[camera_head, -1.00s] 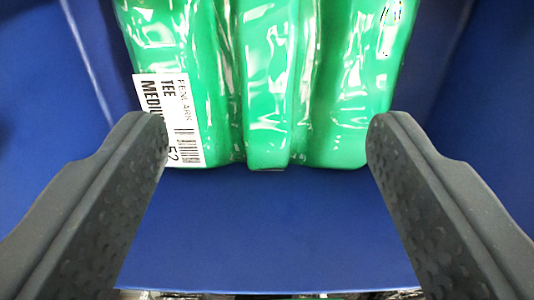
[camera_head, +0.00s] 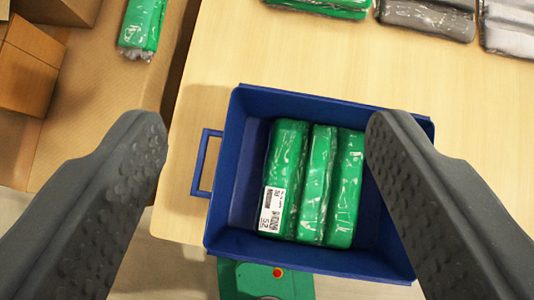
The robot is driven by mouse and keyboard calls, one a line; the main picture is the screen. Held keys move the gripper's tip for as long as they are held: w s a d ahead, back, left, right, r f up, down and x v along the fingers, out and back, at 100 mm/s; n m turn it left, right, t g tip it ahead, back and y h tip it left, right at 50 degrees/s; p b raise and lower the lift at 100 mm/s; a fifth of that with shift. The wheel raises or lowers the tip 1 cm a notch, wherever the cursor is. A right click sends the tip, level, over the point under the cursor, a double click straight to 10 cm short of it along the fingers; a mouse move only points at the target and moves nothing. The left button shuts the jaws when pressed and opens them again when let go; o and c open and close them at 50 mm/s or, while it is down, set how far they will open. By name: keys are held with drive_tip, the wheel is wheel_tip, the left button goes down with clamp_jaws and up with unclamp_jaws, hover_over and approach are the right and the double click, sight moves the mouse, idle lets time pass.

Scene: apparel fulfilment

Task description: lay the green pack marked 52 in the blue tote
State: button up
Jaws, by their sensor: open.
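The green pack marked 52 (camera_head: 316,185) lies flat inside the blue tote (camera_head: 240,115), on its floor. It is shiny plastic with lengthwise folds, and its white label is at its lower left corner, reading 52. The tote stands on the wooden table, with a handle on its left side. My gripper (camera_head: 265,130) is open and empty, well above the tote, with its two dark fingers wide apart. The right finger hides part of the tote's right side.
More packs lie along the table's far edge: a green one (camera_head: 320,6), a dark grey one (camera_head: 428,16) and a light grey one (camera_head: 508,25). Another green pack (camera_head: 143,24) lies at upper left near cardboard boxes (camera_head: 28,65). The table (camera_head: 290,60) is clear between tote and packs.

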drive_tip(key=s+a+r+t, duration=0.2)
drive_tip(key=s+r, duration=0.2)
drive_tip(key=r, duration=0.3)
drive_tip(key=s+a+r+t, duration=0.2)
drive_tip(key=s+r, duration=0.2)
drive_tip(key=r, duration=0.4)
drive_tip(key=s+a+r+n+t+y, duration=0.1)
drive_tip(key=s+a+r+t, duration=0.1)
drive_tip(key=s+r, duration=0.2)
wheel_tip(320, 180, up, 4)
drive_tip(key=shift+s+a+f, duration=0.2)
drive_tip(key=shift+s+a, duration=0.05)
drive_tip(key=shift+s, duration=0.1)
wheel_tip(320, 180, down, 3)
drive_tip(key=shift+r+b, duration=0.2)
drive_tip(key=shift+b, duration=1.05)
drive_tip(key=c, duration=0.5)
drive_tip(key=shift+c, duration=0.4)
